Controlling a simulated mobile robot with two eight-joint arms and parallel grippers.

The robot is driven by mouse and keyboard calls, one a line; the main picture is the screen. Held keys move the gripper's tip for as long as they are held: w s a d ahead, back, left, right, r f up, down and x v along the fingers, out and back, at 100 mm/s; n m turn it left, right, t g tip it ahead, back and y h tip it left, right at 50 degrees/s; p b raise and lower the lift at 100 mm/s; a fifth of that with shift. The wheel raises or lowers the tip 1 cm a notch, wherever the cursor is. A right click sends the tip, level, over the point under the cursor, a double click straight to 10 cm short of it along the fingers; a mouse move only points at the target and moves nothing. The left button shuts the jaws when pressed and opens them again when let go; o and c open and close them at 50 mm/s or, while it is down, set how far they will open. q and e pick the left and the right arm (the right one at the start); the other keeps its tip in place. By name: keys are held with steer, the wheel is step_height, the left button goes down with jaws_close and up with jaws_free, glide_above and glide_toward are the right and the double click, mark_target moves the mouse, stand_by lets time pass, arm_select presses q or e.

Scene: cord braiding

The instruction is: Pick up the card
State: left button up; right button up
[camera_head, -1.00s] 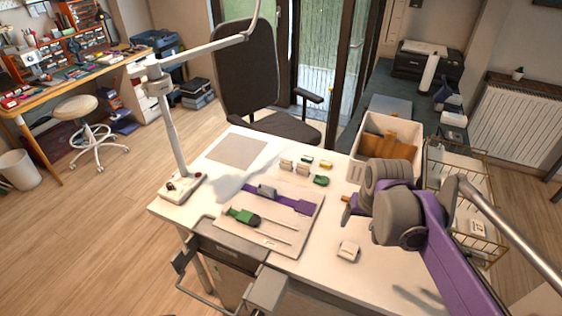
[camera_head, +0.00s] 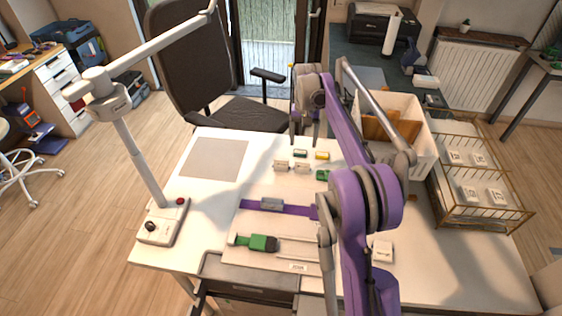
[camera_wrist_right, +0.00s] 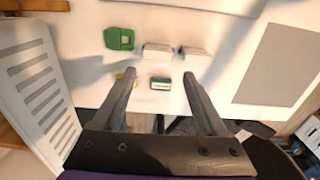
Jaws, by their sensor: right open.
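My right gripper (camera_head: 305,138) is open and empty over the far part of the table. My left gripper is not in view.
A white bin (camera_head: 424,158) with brown sheets and a wire rack (camera_head: 478,222) stand at the right. A green piece (camera_wrist_right: 119,38), two white blocks and a yellow piece lie nearby. A lamp base (camera_head: 162,226) stands at the left. A grey mat (camera_head: 214,158) lies bare.

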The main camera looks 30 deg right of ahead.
steer(key=shift+w+d+f, duration=0.1)
steer(key=shift+w+f, duration=0.05)
steer(key=shift+f, duration=0.15)
glide_above(303, 161)
step_height(303, 161, down, 4)
steer(key=shift+f, duration=0.25)
step_height(303, 161, down, 6)
steer(key=shift+r, duration=0.1)
steer(key=c, duration=1)
